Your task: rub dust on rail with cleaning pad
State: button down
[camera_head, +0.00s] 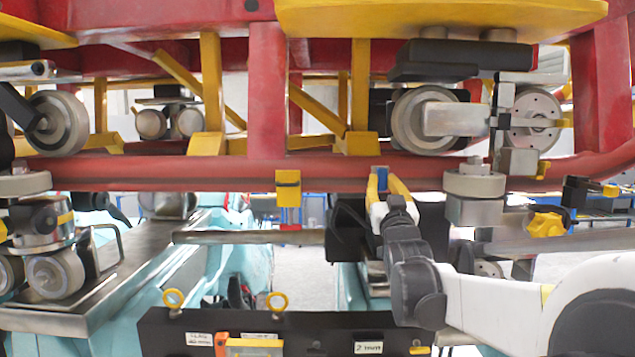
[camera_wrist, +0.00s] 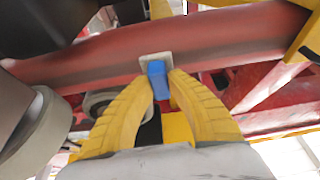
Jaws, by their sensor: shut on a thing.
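My gripper (camera_head: 385,184) reaches up to the red rail (camera_head: 225,172) near the middle right of the head view. In the wrist view, its yellow fingers (camera_wrist: 161,84) are shut on the blue grip of the cleaning pad (camera_wrist: 157,70). The pad's pale grey edge shows above the blue part, against the red rail (camera_wrist: 95,62). It appears to touch the rail, but the contact face is hidden. In the head view only a small blue bit of the pad (camera_head: 382,173) shows between the fingers. I cannot make out dust on the rail.
A yellow bracket (camera_head: 288,188) is on the rail left of my gripper. A wheel assembly (camera_head: 474,184) sits close on the right, with a larger wheel (camera_head: 425,120) above. A black block (camera_head: 348,232) is near my wrist. A bare rail stretch lies between bracket and gripper.

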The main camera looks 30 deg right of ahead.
jog(key=s+a+p, duration=0.1)
jog(key=s+a, duration=0.2)
jog(key=s, duration=0.2)
dwell(0.6)
jog(key=shift+s, duration=0.1)
jog(key=s, duration=0.1)
jog(key=s+a+p, duration=0.1)
jog(key=shift+s+a, duration=0.3)
jog(key=shift+w, duration=0.1)
dwell(0.4)
